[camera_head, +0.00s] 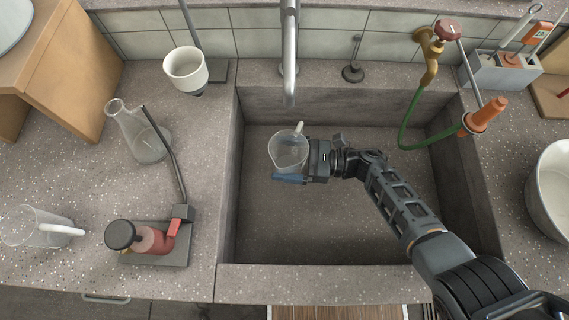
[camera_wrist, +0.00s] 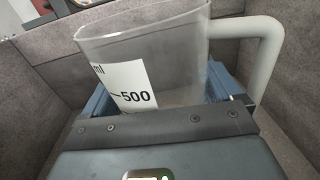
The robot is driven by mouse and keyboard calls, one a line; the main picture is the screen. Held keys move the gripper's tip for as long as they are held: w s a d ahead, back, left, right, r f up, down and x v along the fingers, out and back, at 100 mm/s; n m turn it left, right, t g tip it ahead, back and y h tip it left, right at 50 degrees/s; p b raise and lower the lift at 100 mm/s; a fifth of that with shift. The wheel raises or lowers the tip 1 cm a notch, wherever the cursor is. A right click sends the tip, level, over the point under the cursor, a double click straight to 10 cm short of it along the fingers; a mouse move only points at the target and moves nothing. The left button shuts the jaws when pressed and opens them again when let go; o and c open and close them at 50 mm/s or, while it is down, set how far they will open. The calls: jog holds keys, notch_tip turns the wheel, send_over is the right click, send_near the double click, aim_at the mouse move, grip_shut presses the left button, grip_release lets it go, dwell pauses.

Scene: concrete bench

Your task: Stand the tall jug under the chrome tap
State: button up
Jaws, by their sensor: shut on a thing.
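A clear jug (camera_head: 288,152) with a pale handle is held in my gripper (camera_head: 290,177) over the sink. In the wrist view the jug (camera_wrist: 180,50) shows a white "500" label and its handle on the right. The blue fingers of my gripper (camera_wrist: 160,95) are shut around its sides. The jug looks about upright; its base is hidden. The chrome tap (camera_head: 290,50) comes down from the back edge, and its end lies behind the jug in the head view. Another clear jug (camera_head: 35,228) with a white handle is on the left counter.
The stone sink (camera_head: 340,278) is otherwise empty. A brass tap (camera_head: 430,70) with a green hose (camera_head: 412,120) is at its right back. On the left counter are a conical flask (camera_head: 140,132), a white cup (camera_head: 186,70) and a red-and-black stand (camera_head: 160,240). A white bowl (camera_head: 553,190) is right.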

jog(key=shift+w+a+f, duration=0.15)
jog(key=shift+f, duration=0.25)
jog(key=shift+f+b, duration=1.15)
jog(key=shift+f, duration=0.55)
jog(key=shift+f, duration=0.15)
jog(key=o, duration=0.8)
jog(key=shift+c, duration=0.2)
